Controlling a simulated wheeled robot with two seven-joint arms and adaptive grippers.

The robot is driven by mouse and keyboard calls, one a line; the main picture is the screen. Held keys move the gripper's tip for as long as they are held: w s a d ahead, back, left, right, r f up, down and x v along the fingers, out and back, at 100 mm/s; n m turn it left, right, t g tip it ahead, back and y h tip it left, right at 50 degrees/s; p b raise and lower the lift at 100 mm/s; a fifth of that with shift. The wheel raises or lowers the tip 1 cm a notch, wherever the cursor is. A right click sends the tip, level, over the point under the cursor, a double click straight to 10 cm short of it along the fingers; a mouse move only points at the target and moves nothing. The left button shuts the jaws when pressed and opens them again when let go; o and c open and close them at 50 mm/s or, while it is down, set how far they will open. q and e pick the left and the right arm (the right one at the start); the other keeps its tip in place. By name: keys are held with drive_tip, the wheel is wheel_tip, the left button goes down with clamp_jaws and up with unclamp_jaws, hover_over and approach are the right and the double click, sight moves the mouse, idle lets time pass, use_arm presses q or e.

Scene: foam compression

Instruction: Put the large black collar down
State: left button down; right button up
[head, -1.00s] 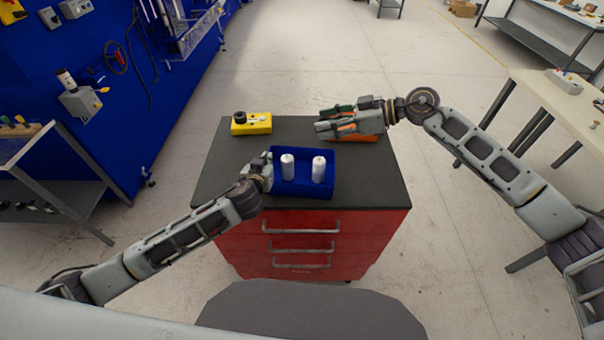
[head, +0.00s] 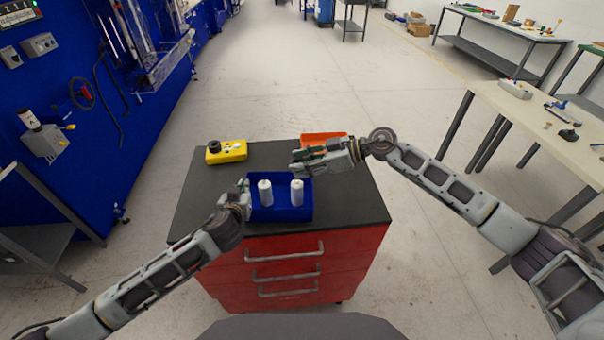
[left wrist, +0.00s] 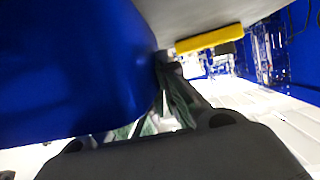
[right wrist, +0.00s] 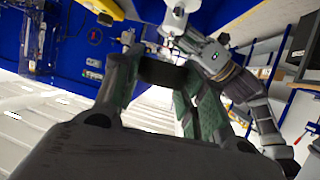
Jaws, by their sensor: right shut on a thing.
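My right gripper (head: 297,163) is over the cabinet top, just above the back right of the blue bin (head: 308,213). In the right wrist view its fingers are shut on a black collar (right wrist: 163,72), held between the fingertips. The collar cannot be made out in the head view. My left gripper (head: 241,191) is at the left wall of the blue bin. In the left wrist view the bin wall (left wrist: 70,70) covers part of the fingers, so I cannot tell whether they are open or shut.
Two white cylinders (head: 265,193) (head: 297,192) stand upright in the bin. A yellow box (head: 232,152) with a black round part is at the back left of the dark cabinet top (head: 345,205). An orange tray (head: 318,139) lies at the back edge. The right front of the top is clear.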

drive_tip(key=shift+f, duration=0.1)
drive_tip(key=shift+f, duration=1.85)
drive_tip(key=shift+f, duration=0.6)
drive_tip(key=o, duration=1.1)
drive_tip(key=shift+r, duration=0.15)
drive_tip(key=shift+r, duration=0.5)
drive_tip(key=v, duration=1.2)
